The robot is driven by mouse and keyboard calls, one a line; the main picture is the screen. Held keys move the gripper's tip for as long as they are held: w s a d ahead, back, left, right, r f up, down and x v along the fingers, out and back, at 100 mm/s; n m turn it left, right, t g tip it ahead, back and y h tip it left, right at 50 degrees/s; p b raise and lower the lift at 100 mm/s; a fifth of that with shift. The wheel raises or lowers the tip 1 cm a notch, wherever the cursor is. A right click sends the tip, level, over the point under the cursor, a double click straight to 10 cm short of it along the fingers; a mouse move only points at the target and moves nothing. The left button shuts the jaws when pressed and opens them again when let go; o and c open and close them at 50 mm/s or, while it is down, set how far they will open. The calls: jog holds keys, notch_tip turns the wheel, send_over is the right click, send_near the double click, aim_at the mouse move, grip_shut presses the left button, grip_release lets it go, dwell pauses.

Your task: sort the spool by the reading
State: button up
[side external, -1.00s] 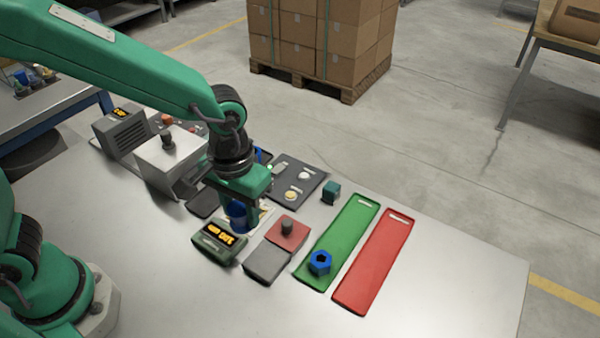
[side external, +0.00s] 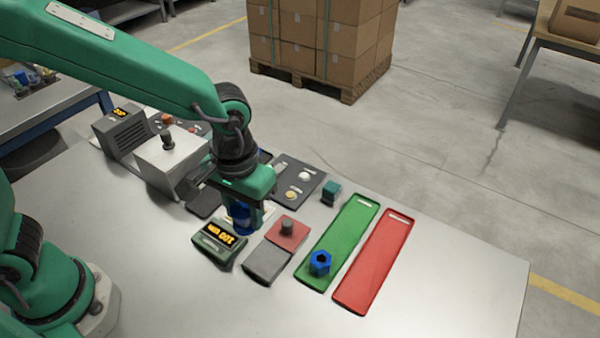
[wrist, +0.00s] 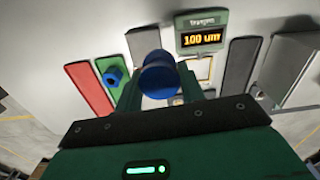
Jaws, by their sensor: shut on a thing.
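A blue spool (wrist: 158,76) is between the fingers of my gripper (wrist: 160,90) in the wrist view. My gripper (side external: 243,210) is shut on it, and in the side view the spool (side external: 240,217) is partly hidden by the fingers, so I cannot tell whether it touches the surface below. A green gauge box (side external: 219,243) stands close by; its display reads "100 um" in the wrist view (wrist: 201,38). A green tray (side external: 345,230) and a red tray (side external: 375,260) lie to the right. A blue hexagonal piece with a hole (side external: 320,262) stands on the green tray's near end.
A red and grey pad (side external: 268,262) with a dark knob (side external: 287,227) lies between the gauge and the green tray. A small teal block (side external: 331,190) stands behind the green tray. A dark panel (side external: 300,178) and a grey machine (side external: 170,160) stand behind. The front table is clear.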

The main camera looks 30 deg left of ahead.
jog(key=w+d+f, duration=0.3)
jog(key=w+d, duration=1.3)
jog(key=d, duration=0.4)
jog(key=shift+w+d+f+n, duration=0.15)
jog(key=shift+w+d+n, duration=0.2)
jog(key=shift+d+n, duration=0.05)
jog(key=shift+f, duration=0.15)
jog(key=shift+f, duration=3.25)
jog(key=shift+f, duration=0.55)
jog(key=o, duration=1.2)
